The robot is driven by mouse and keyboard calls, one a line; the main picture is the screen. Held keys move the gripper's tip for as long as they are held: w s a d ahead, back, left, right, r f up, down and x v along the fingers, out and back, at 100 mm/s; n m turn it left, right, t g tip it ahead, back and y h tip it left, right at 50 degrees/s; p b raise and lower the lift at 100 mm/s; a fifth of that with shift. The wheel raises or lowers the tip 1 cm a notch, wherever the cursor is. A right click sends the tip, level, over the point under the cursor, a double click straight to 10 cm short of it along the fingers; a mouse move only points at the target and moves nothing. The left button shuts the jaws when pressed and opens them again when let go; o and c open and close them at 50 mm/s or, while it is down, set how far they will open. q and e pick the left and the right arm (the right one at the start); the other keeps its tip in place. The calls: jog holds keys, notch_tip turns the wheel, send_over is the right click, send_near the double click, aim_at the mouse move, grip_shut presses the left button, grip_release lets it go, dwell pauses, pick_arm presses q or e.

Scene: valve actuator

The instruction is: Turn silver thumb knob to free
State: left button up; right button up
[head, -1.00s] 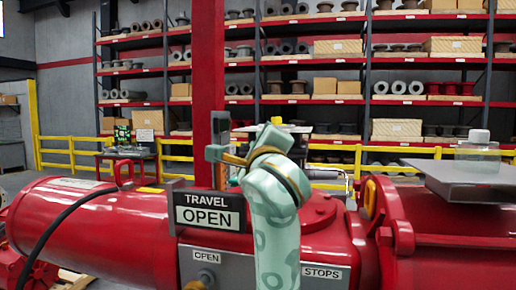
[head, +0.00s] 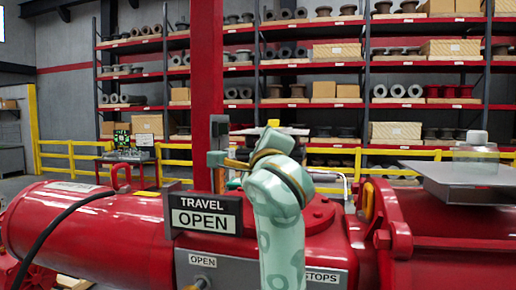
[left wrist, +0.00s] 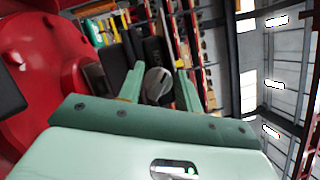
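My left arm rises in the middle of the head view, in front of the red actuator (head: 95,225). Its pale wrist hides most of the hand there. In the left wrist view my left gripper (left wrist: 159,77) has its two green fingers spread apart. A silver rounded knob (left wrist: 157,86) shows between them. I cannot tell whether either finger touches it. In the head view I cannot make out this silver knob. A dark box (head: 219,131) stands beside the wrist, in front of the red post. My right gripper is not in view.
A black TRAVEL OPEN sign (head: 204,212) stands just left of my arm. Below it is a grey plate (head: 232,262) marked OPEN and STOPS. A grey flat plate (head: 470,182) lies at the right. Yellow railings (head: 345,155) and loaded shelves are behind.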

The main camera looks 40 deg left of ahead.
pick_arm(q)
jog(key=b+v, duration=0.2)
jog(key=v, duration=1.4)
jog(key=shift+s+d, duration=0.1)
